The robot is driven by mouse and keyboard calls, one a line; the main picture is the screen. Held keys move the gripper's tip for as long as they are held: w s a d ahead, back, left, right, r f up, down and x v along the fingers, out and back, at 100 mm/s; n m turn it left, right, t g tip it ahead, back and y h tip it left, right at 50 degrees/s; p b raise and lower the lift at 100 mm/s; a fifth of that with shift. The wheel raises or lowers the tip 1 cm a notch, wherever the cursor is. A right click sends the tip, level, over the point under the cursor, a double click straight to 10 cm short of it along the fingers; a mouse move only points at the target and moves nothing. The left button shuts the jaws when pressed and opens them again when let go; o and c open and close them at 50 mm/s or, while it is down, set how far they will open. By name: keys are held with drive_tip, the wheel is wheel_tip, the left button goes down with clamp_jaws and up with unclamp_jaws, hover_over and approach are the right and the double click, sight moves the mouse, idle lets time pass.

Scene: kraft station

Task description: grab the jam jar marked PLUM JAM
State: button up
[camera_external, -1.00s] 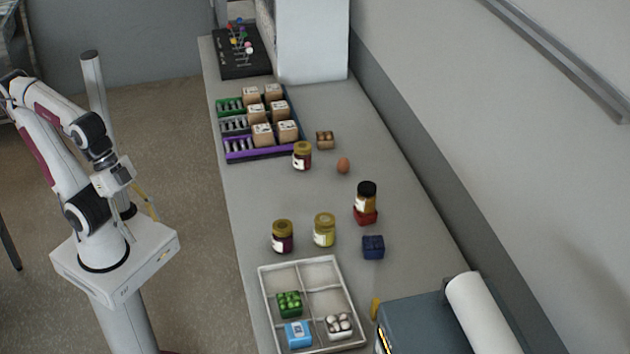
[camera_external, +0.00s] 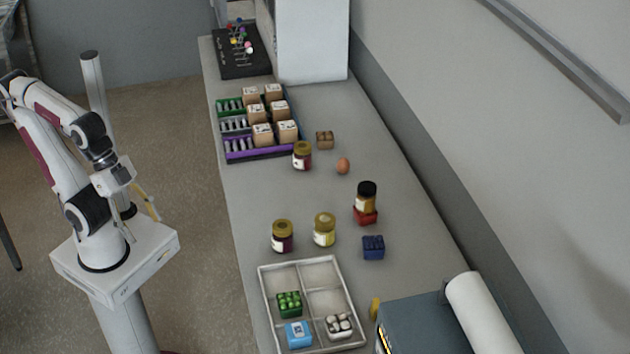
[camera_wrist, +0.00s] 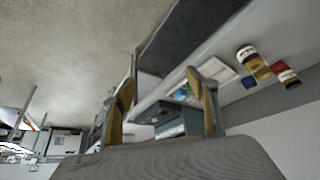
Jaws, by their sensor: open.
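Several jars stand on the long grey bench in the external view, with labels too small to read. A dark purple jar with a gold lid (camera_external: 282,238) stands just behind the divided tray. A yellow jar with a gold lid (camera_external: 324,231) is to its right. A dark red jar with a gold lid (camera_external: 302,157) stands farther back beside the box rack. Which one is marked PLUM JAM I cannot read. My gripper (camera_external: 147,203) is left of the bench, away from all jars. In the wrist view my gripper (camera_wrist: 160,79) is open, with nothing between its fingers.
A black-lidded amber jar (camera_external: 367,199) stands on a red block (camera_external: 366,217). A blue block (camera_external: 373,247), an egg (camera_external: 343,166) and a small brown box (camera_external: 325,140) are nearby. The divided tray (camera_external: 264,300) holds small items. A grey-blue machine (camera_external: 430,325) is at front right.

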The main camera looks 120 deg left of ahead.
idle(0.8)
